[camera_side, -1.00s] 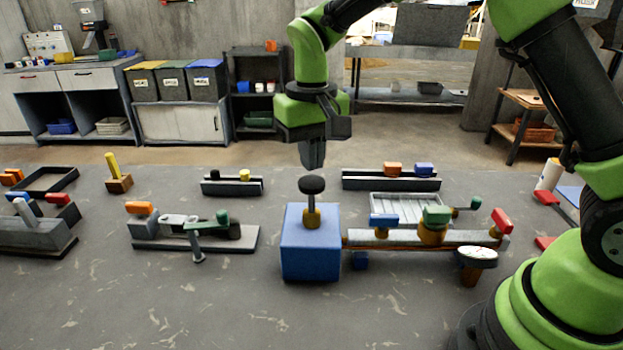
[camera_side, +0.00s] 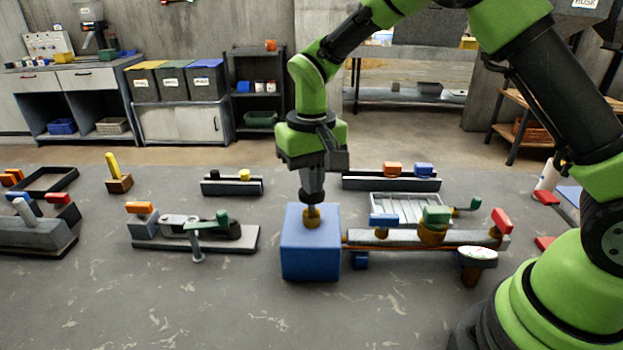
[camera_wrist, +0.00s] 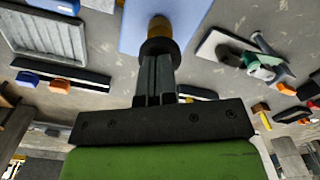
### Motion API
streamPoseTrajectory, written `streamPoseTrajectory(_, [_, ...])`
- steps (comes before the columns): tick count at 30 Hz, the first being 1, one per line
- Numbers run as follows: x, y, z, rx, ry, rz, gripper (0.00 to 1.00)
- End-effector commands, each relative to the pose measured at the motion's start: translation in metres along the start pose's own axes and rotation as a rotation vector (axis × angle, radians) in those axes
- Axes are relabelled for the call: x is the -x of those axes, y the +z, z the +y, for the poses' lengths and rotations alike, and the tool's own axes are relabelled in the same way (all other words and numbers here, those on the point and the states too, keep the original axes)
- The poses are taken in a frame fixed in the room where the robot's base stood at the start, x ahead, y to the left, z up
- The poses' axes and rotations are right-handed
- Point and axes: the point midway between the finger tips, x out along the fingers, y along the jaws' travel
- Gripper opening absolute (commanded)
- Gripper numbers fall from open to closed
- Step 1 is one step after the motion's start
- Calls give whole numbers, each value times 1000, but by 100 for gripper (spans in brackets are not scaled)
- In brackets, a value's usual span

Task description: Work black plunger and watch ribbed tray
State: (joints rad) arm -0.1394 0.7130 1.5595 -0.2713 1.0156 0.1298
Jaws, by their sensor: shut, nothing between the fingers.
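The black plunger (camera_side: 312,198) stands on top of the blue box (camera_side: 309,250), in a brass collar (camera_side: 312,217). Its knob sits low, close above the collar, and is partly hidden by my fingers. My gripper (camera_side: 312,188) points straight down with shut, empty fingers and appears to touch the knob from above. In the wrist view the fingertips (camera_wrist: 157,58) meet the black knob (camera_wrist: 158,46). The ribbed tray (camera_side: 408,207) is pale grey and lies right of the box, behind the long bar; its ribs look bare. It also shows in the wrist view (camera_wrist: 45,36).
Right of the box, a long bar (camera_side: 395,237) carries a blue block, a green-topped brass valve and a red handle. A round white-faced dial (camera_side: 476,254) stands in front. A green-levered clamp (camera_side: 207,225) lies left. The front of the table is clear.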

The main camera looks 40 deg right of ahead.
Motion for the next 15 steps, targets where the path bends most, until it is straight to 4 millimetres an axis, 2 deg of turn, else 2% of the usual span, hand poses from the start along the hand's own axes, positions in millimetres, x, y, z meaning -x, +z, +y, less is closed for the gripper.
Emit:
streamPoseTrajectory(7, [-13, 0, 0, 2, 1, 0, 0])
streamPoseTrajectory(11, [-9, 0, 0, 2, 0, 2, 0])
streamPoseTrajectory(15, [5, -1, 0, 1, -1, 3, 0])
